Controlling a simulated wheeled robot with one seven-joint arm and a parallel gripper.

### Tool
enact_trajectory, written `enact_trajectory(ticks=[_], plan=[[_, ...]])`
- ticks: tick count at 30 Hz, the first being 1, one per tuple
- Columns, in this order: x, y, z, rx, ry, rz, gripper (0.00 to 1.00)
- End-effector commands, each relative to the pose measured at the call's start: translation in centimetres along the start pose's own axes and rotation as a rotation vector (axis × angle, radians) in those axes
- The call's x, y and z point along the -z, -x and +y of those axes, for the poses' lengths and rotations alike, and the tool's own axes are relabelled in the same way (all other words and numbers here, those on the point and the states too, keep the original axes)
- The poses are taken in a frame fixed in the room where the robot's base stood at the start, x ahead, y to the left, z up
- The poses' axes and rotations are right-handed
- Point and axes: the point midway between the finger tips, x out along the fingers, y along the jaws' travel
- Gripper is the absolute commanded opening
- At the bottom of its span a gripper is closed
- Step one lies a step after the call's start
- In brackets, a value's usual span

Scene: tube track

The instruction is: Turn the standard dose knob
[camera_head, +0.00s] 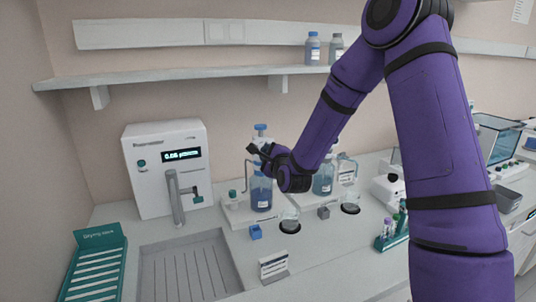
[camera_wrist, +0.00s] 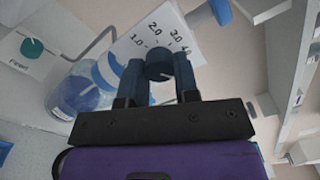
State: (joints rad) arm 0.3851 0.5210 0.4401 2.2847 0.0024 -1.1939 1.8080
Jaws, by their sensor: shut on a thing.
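A dark blue-grey round knob (camera_wrist: 159,62) with a light pointer line sits on a white dial plate (camera_wrist: 145,39) in the wrist view. The plate reads 1.0, 2.0, 3.0 and a partly cut-off 4. My gripper (camera_head: 257,154) is at the upper part of the left dispenser, above its bottle of blue liquid (camera_head: 261,194). In the wrist view its two fingers are on either side of the knob, shut on it. The line points down, away from the numbers. In the head view the arm and gripper hide the knob and dial.
A second blue bottle dispenser (camera_head: 323,181) stands close to the right. A white machine with a display (camera_head: 168,168) is at left. A shelf (camera_head: 200,77) runs above.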

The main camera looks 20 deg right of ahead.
Motion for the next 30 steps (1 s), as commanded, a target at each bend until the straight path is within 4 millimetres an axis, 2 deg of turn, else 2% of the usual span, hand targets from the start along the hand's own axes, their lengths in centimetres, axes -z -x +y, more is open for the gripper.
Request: enact_trajectory(ticks=[7, 8, 11, 22, 26, 30], plan=[[0.0, 0.1, 0.1, -0.003, -0.001, 0.001, 0.05], [0.0, 0.1, 0.1, -0.003, -0.001, 0.001, 0.31], [0.0, 0.0, 0.1, -0.003, -0.001, 0.001, 0.54], [0.0, 0.5, 0.0, -0.001, 0.001, 0.000, 0.54], [0.0, 2.1, 0.1, -0.003, 0.001, 0.001, 0.54], [0.1, 4.8, 0.0, -0.002, 0.001, 0.001, 0.54]])
